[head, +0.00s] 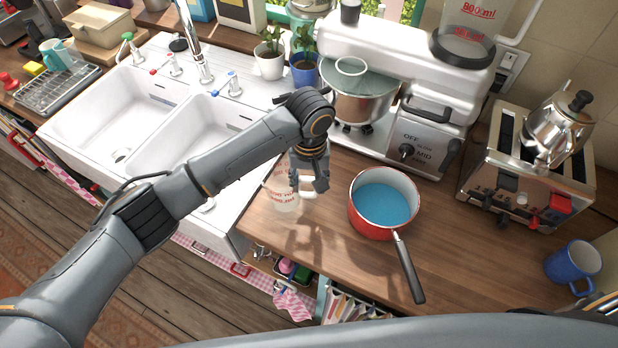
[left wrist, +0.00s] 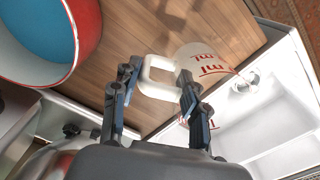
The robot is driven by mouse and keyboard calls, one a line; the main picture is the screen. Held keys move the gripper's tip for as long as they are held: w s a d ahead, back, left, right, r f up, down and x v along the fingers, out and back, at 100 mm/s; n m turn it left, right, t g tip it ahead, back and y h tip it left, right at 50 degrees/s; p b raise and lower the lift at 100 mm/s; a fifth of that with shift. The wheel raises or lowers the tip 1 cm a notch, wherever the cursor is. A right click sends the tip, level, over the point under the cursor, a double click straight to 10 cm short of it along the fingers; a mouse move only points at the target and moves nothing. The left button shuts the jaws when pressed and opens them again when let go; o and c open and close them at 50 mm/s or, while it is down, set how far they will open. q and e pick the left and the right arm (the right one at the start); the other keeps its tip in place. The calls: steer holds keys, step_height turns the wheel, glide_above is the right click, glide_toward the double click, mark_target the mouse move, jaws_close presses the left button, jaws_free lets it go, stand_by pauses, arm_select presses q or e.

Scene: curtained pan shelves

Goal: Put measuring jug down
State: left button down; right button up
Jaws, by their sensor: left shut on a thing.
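The measuring jug (head: 284,198) is clear and pale with red markings, and it is upright at the left end of the wooden counter, beside the sink. My left gripper (head: 309,183) comes from above and is shut on its white handle, on the jug's right side. In the left wrist view the white handle (left wrist: 158,78) lies between the two fingers (left wrist: 160,84), with the jug's body (left wrist: 215,62) beyond. I cannot tell whether the jug's base touches the counter. My right gripper is not in view.
A red pan (head: 359,217) with blue inside stands just right of the jug, its dark handle pointing toward the front edge. The double sink (head: 240,190) is on the left. A white stand mixer (head: 400,65) and a toaster (head: 520,165) stand behind. Bare counter (head: 325,250) lies in front of the jug.

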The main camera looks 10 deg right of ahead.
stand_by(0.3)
arm_select(q)
steer(key=shift+f, duration=0.7)
steer(key=shift+f, duration=0.25)
steer(key=c, duration=0.6)
jaws_free()
step_height(320, 180, up, 12)
stand_by(0.4)
